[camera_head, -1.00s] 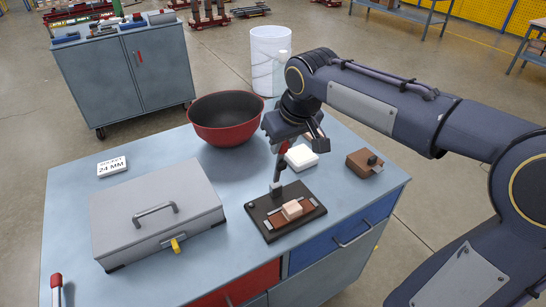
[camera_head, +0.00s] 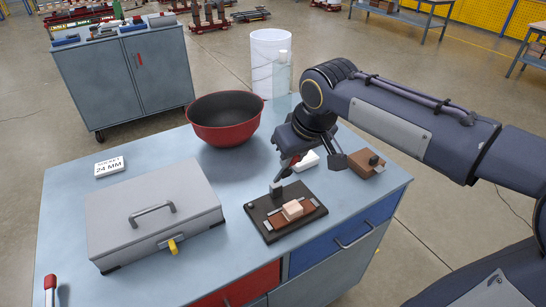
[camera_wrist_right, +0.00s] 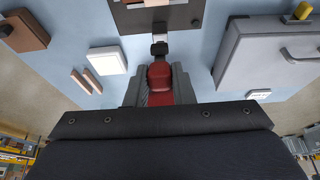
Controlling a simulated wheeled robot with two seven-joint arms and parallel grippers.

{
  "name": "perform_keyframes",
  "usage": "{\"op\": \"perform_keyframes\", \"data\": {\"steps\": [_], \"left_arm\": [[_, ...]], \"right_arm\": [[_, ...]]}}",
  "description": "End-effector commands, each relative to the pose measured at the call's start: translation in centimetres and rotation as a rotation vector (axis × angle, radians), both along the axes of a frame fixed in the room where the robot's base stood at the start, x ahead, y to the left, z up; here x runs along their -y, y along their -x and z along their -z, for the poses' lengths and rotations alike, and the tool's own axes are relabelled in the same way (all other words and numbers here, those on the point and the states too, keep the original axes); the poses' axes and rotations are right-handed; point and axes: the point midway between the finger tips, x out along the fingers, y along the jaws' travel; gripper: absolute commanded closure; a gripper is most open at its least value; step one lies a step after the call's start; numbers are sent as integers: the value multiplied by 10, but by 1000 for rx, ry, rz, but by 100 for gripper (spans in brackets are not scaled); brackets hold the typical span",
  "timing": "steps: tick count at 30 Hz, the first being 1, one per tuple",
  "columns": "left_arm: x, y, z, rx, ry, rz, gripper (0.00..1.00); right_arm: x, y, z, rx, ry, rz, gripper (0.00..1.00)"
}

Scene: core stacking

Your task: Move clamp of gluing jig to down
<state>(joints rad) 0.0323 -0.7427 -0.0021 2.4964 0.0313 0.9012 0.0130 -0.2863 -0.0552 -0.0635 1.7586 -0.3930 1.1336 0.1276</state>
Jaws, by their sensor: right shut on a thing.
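The gluing jig (camera_head: 260,226) is a dark flat base on the blue-grey table, with a pale wooden block (camera_head: 292,209) on brown strips. Its clamp (camera_head: 278,187) stands at the back edge of the base, its lever tilted towards the right. My right gripper (camera_head: 292,160) is shut on the red clamp handle. In the right wrist view the red handle (camera_wrist_right: 160,78) lies between both fingers, with the jig base (camera_wrist_right: 140,18) beyond it. The fingers partly hide the handle in the head view. My left gripper is not in view.
A grey case (camera_head: 150,190) with a handle lies left of the jig. A red bowl (camera_head: 224,135) stands behind. A white block (camera_head: 307,161) and a brown box (camera_head: 362,165) are near the right arm. The table between case and bowl is clear.

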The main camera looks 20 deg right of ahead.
Motion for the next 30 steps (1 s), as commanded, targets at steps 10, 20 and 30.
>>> {"op": "perform_keyframes", "data": {"steps": [10,20,30], "left_arm": [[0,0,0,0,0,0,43],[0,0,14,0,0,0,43],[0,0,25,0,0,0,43]], "right_arm": [[0,2,1,-4,1,0,100],[3,18,14,-4,1,1,100],[5,35,26,-5,2,0,100]]}}
